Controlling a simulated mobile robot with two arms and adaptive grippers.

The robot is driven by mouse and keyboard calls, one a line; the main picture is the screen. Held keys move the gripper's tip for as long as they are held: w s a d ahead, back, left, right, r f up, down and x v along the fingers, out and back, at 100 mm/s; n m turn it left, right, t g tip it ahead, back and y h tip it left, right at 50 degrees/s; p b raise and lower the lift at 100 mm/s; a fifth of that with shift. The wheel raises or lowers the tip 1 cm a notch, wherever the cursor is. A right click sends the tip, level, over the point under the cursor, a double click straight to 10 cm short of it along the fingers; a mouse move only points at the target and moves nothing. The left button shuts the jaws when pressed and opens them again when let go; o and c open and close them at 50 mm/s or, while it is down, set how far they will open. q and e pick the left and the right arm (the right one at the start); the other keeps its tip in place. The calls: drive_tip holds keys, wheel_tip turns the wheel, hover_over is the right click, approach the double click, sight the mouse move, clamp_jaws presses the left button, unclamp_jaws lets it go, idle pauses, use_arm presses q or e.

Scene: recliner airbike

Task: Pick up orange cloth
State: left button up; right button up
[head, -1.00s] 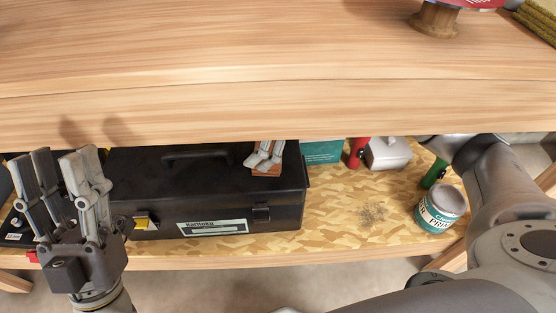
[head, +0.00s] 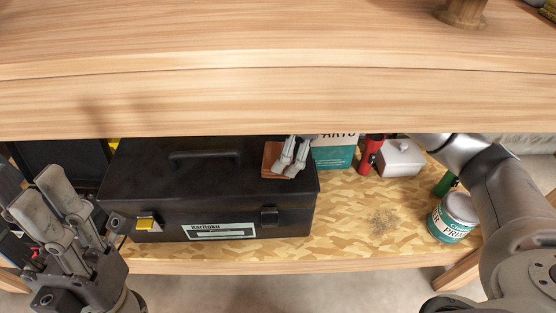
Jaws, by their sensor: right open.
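The orange-brown cloth (head: 272,159) lies on the black toolbox's lid near its right end, below the table top's edge. It is partly covered by the fingers of my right gripper (head: 284,171). The fingers are open and over the cloth's right side; I cannot tell whether they touch it. The rest of that gripper is hidden under the table top. My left gripper (head: 42,190) is at the lower left, left of the toolbox, with its fingers apart and nothing between them.
The black toolbox (head: 145,185) stands on the patterned lower shelf (head: 345,220). A teal-and-white box (head: 335,155), red object (head: 370,155), white container (head: 400,160) and primer can (head: 453,217) stand to its right. The wooden table top (head: 250,70) overhangs the shelf.

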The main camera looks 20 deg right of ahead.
drive_tip(key=shift+x, duration=0.9)
drive_tip(key=shift+r, duration=0.1)
drive_tip(key=c, duration=0.9)
drive_tip(key=shift+o, duration=0.2)
